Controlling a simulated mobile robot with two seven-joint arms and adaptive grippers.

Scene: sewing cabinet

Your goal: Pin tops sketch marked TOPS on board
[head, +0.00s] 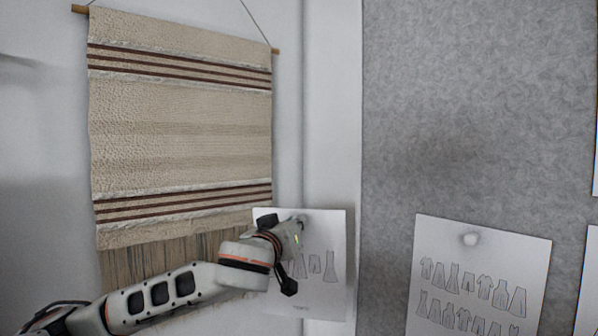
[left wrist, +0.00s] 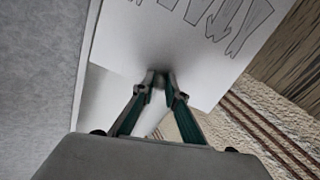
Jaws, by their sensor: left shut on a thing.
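A white sketch sheet (head: 330,240) with garment outlines is upright in the head view, in front of the white wall strip between the woven hanging and the board. Its small label at the bottom is too blurred to read. My left gripper (head: 297,226) is shut at the sheet's upper part and holds it. The left wrist view shows the fingertips (left wrist: 161,80) together against the sheet (left wrist: 130,35), near one edge; the exact grip point is dark and unclear. The grey felt board (head: 440,110) is to the right of the sheet, apart from it in the picture. My right gripper is out of view.
Another sketch sheet (head: 482,270) hangs on the board by a round white pin (head: 470,239). Parts of more sheets show at the right edge. The board's upper and left areas are bare. A striped woven hanging (head: 180,120) is behind my left arm.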

